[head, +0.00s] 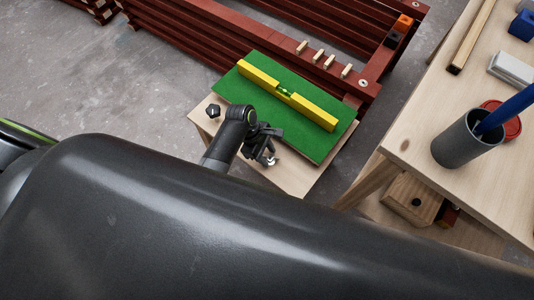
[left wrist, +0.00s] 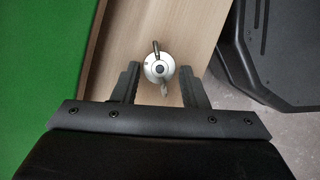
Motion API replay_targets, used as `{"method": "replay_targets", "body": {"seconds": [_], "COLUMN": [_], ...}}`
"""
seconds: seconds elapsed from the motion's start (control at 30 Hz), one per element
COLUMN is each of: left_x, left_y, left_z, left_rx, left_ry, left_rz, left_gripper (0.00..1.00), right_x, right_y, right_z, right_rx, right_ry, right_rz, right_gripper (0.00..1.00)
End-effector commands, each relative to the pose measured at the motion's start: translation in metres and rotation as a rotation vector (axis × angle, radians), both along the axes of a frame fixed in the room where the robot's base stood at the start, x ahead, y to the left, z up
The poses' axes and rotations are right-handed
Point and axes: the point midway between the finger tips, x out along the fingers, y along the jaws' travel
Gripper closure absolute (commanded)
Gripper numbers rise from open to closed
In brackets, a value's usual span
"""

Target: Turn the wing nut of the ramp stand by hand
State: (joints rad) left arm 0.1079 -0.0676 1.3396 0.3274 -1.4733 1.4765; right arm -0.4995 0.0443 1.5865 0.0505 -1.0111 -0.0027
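The ramp stand is a pale wooden base (head: 300,180) with a tilted green board (head: 322,143) on it. A yellow spirit level (head: 310,108) with a green vial lies on the board. The wing nut (left wrist: 159,68) shows in the left wrist view as a round silver piece with two wings and a dark centre, beside the green board's edge. My left gripper (head: 266,150) is at the stand's near side. In the left wrist view its two fingers (left wrist: 160,85) are open, one on each side of the wing nut, with gaps visible. My right gripper is not in view.
A black knob (head: 213,111) sits at the stand's left corner. Red-brown battens (head: 230,45) fill the back, with small wood blocks (head: 328,62) on them. A workbench (head: 420,120) at right holds a grey cup (head: 458,145). My large dark arm link covers the foreground.

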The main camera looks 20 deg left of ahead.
Motion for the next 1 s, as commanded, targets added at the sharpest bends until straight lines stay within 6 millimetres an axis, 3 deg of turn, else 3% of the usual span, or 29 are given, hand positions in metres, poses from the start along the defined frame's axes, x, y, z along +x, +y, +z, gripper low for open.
{"method": "replay_targets", "body": {"seconds": [0.33, 0.63, 0.93, 1.0], "left_x": [0.0001, -0.0001, -0.0001, 0.0003], "left_y": [-0.0009, -0.0008, -0.0006, -0.0005], "left_z": [-0.0017, -0.0016, -0.0008, -0.0003], "left_rx": [0.0, 0.0, 0.0, 0.0], "left_ry": [0.0, 0.0, 0.002, 0.001], "left_rz": [0.0, 0.0, -0.017, -0.032], "left_gripper": [0.61, 1.0, 1.0, 1.0], "right_x": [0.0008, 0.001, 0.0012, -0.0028], "right_y": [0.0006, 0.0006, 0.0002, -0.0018], "right_z": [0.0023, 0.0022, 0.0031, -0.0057], "right_rx": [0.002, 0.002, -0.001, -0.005], "right_ry": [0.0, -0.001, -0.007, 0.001], "right_rz": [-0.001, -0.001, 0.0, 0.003], "right_gripper": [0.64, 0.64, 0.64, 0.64]}}
